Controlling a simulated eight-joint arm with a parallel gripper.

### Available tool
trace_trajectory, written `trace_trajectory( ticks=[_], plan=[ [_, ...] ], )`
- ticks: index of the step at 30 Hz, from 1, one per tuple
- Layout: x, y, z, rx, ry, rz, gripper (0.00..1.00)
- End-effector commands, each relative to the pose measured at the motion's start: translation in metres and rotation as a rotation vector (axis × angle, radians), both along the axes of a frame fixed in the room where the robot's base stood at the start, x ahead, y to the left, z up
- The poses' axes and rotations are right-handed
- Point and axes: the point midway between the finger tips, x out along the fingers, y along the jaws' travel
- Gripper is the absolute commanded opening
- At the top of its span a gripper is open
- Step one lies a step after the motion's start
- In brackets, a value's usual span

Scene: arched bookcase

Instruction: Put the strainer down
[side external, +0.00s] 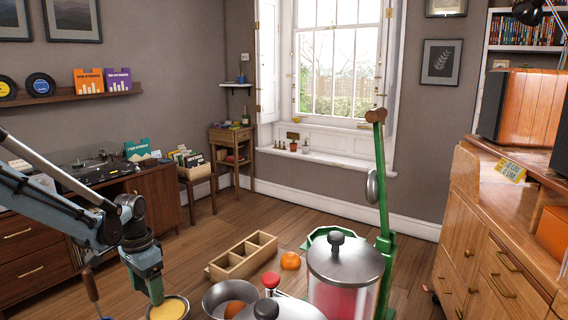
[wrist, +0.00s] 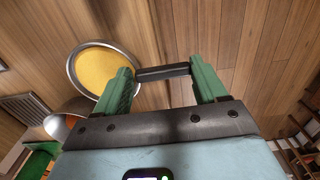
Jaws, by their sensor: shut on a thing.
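My gripper (wrist: 163,76) has its two green fingers shut on a dark bar-like piece that spans between the fingertips; I take it to be part of the strainer (wrist: 163,73). The rest of its shape cannot be made out. In the side view my gripper (side external: 155,292) points down at the lower left, and what it holds is not clear there. A round metal-rimmed dish with yellow inside (wrist: 104,72) lies beside and partly behind the left finger in the wrist view. It also shows just under my gripper in the side view (side external: 168,309).
A metal bowl (side external: 213,298) stands right of the yellow dish. Beyond it are a wooden divided box (side external: 232,266), an orange (side external: 290,261), a large lidded glass jar (side external: 345,275) and a tall green stand (side external: 382,200). A brown-handled stick (side external: 90,285) stands left of my gripper.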

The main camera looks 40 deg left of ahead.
Motion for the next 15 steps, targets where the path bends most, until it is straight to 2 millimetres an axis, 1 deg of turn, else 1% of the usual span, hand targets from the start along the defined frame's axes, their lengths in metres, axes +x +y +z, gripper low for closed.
trace_trajectory(
  ticks=[1, 3, 6, 15],
  plan=[
    [0.0, 0.0, -0.007, 0.0, 0.0, 0.0, 0.31],
    [0.0, 0.0, -0.015, 0.0, 0.0, 0.0, 0.31],
    [0.0, 0.0, -0.023, 0.0, 0.0, 0.0, 0.31],
    [0.0, -0.001, -0.025, 0.0, 0.0, 0.0, 0.31]
  ],
)
